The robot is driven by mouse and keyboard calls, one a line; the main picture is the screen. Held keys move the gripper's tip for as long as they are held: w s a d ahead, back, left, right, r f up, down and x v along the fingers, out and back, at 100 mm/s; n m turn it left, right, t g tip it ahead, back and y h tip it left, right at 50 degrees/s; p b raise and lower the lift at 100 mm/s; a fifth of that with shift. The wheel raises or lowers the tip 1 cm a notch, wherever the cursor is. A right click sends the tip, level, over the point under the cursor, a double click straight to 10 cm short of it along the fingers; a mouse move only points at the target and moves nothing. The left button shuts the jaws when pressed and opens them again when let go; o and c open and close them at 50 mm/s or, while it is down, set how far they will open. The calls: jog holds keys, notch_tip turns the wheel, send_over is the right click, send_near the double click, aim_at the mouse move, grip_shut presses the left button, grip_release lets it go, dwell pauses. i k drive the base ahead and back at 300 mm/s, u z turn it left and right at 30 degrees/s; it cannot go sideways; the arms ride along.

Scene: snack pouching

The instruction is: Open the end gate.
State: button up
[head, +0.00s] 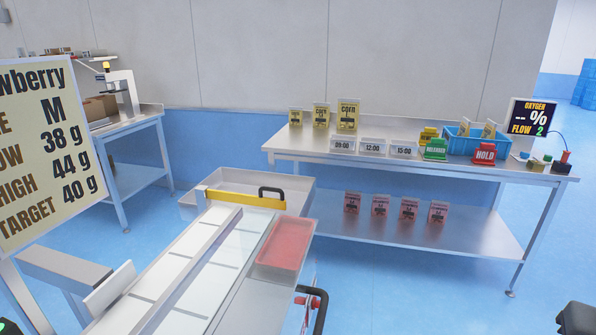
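The end gate (240,200) is a yellow bar across the far end of the white conveyor (203,262). A dark loop handle (271,192) stands up near the gate's right end. A grey metal bin (298,187) sits at that far end, behind the gate. The gate looks closed across the lane. My gripper is not in view, so I cannot see whether it is open or shut.
A red tray (284,244) sits right of the conveyor. A steel table (340,152) behind holds pouches, time signs, a blue crate (472,145) and a HOLD sign (485,154). A large label board (40,150) stands at left.

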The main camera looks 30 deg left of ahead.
aim_at(260, 201)
jog(key=u, duration=0.35)
jog(key=i, duration=1.8)
jog(key=u, duration=1.2)
jog(key=i, duration=0.95)
jog(key=u, duration=0.4)
